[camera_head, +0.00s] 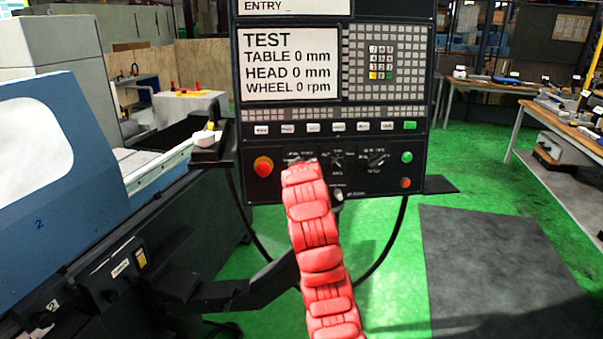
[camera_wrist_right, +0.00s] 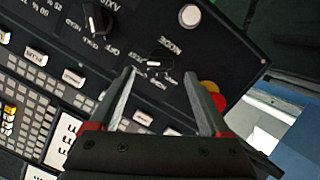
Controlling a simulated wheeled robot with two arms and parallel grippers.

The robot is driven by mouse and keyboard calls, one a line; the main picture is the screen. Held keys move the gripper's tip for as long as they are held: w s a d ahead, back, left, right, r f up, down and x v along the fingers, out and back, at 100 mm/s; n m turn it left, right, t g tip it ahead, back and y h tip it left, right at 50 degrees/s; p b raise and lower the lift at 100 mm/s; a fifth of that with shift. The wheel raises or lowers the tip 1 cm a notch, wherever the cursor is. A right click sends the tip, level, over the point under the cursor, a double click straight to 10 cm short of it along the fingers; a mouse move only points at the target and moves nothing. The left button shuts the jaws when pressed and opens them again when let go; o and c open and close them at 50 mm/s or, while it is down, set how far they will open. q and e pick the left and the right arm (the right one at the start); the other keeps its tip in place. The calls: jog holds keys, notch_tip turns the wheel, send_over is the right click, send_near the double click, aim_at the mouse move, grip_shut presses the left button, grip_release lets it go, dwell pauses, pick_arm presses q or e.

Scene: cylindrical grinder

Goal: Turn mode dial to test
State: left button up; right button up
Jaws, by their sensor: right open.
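The mode dial (camera_wrist_right: 160,61) is a small black knob on the black control panel, below the printed word MODE in the right wrist view. My right gripper (camera_wrist_right: 160,76) is open, with its two grey fingers on either side of the dial. I cannot tell whether they touch it or how deep they reach. Its small position labels are too blurred to read its setting surely. In the head view my red right arm covers most of the dial area. The panel screen (camera_head: 290,66) reads TEST, with table, head and wheel at 0. My left gripper is not in view.
A red emergency button (camera_head: 263,166) on a yellow base sits left of the dial, close to one finger in the wrist view. Another black dial (camera_wrist_right: 97,18) and a silver knob (camera_wrist_right: 190,15) are nearby. Green and red buttons (camera_head: 406,158) are at the right.

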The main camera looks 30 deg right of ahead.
jog(key=p+v, duration=0.4)
jog(key=v, duration=0.9)
jog(key=shift+a, duration=0.1)
